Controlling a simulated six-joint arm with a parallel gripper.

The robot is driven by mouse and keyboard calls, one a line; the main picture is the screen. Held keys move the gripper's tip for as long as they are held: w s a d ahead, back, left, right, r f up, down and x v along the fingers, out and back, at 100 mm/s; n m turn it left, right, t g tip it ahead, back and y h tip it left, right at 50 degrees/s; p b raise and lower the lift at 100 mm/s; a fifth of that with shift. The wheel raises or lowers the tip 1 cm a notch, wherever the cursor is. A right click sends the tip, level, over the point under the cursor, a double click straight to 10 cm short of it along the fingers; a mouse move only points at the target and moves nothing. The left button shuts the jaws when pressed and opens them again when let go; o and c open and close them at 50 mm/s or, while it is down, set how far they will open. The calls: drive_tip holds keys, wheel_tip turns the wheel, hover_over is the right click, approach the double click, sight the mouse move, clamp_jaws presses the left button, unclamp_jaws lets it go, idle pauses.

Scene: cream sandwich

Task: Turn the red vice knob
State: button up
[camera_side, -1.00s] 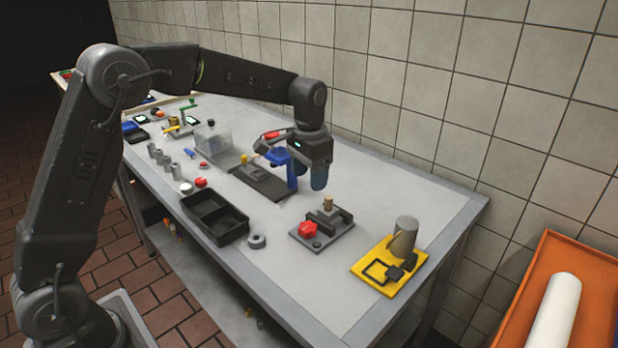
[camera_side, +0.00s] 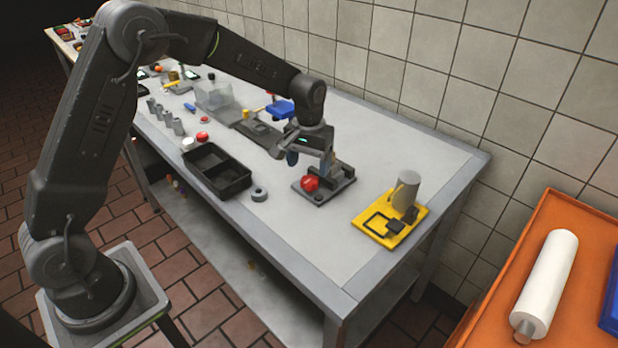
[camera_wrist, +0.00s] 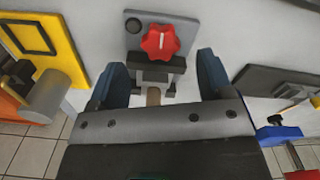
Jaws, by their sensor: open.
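The red vice knob (camera_side: 309,183) is a lobed knob at the front of a small grey vice (camera_side: 320,196) on the table. In the wrist view the knob (camera_wrist: 160,41) sits beyond the fingertips, near the top centre of the picture. My gripper (camera_side: 310,160) is over the back of the vice, in the side view close behind the knob. In the wrist view my gripper (camera_wrist: 157,75) has its two dark blue fingers spread wide on either side of the vice, with nothing between them gripped. A tan piece (camera_wrist: 154,96) in the vice is partly hidden by my gripper's body.
A yellow fixture (camera_side: 378,232) with a grey cylinder (camera_side: 406,190) stands right of the vice. A dark plate fixture with a blue part (camera_side: 281,109) stands behind. The table front is clear.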

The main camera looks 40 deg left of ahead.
sight(308, 179)
drive_tip(key=shift+f, duration=2.4)
drive_tip(key=c, duration=0.9)
drive_tip(key=shift+m, duration=0.4)
drive_tip(key=m, duration=0.4)
drive_tip(key=shift+a+m, duration=0.15)
drive_tip(key=shift+m, duration=0.25)
drive_tip(key=m, duration=0.5)
drive_tip(key=shift+w+a, duration=0.1)
drive_tip(key=shift+m, duration=0.3)
